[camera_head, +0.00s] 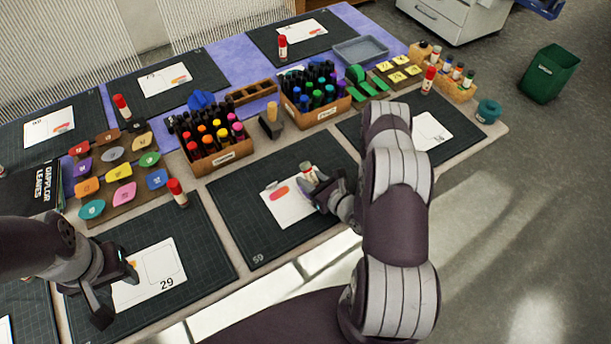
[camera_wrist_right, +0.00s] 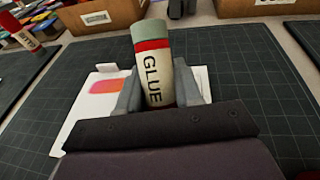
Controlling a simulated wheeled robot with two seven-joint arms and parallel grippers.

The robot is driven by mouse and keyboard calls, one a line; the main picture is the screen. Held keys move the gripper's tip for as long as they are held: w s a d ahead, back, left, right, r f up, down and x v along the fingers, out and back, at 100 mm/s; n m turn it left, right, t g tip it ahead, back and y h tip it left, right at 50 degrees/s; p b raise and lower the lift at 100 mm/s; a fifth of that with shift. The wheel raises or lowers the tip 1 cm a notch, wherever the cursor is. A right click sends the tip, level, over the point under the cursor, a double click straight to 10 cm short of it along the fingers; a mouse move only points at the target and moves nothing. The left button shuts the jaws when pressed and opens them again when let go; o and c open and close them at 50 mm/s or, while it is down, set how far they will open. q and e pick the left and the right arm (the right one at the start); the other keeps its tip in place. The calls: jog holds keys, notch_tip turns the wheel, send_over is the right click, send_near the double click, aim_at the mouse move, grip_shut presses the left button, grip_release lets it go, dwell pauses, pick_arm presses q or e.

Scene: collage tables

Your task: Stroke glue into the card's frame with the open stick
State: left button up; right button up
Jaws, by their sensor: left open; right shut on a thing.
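My right gripper (camera_head: 314,186) is shut on a glue stick (camera_head: 307,171). In the right wrist view the glue stick (camera_wrist_right: 155,68) is cream with a red band and a grey-green upper end, slightly tilted between the fingers. Its lower end is hidden by the gripper. A white card (camera_head: 290,212) with a pink-orange shape lies under it on a dark mat; it also shows in the right wrist view (camera_wrist_right: 82,122). The gripper covers the card's right part, so I cannot tell whether the stick touches it. My left gripper (camera_head: 122,290) is open and empty over another card (camera_head: 160,262) marked 29.
Pen boxes (camera_head: 222,158) (camera_head: 325,112) stand behind the mat (camera_head: 250,240). A red-capped glue stick (camera_head: 177,192) stands to the left, near a board of coloured ovals (camera_head: 125,190). Another red-capped stick (camera_head: 428,80) stands at the right.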

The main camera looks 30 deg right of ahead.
jog(key=shift+w+d+f+b, duration=0.15)
jog(key=shift+d+b, duration=0.1)
jog(key=shift+d, duration=0.3)
jog(key=shift+w+d+r+b, duration=0.1)
jog(key=shift+w+d+b, duration=0.1)
jog(key=shift+d, duration=0.3)
jog(key=shift+w, duration=0.75)
jog(key=shift+x, duration=0.8)
notch_tip(320, 180, up, 7)
jog(key=p, duration=0.6)
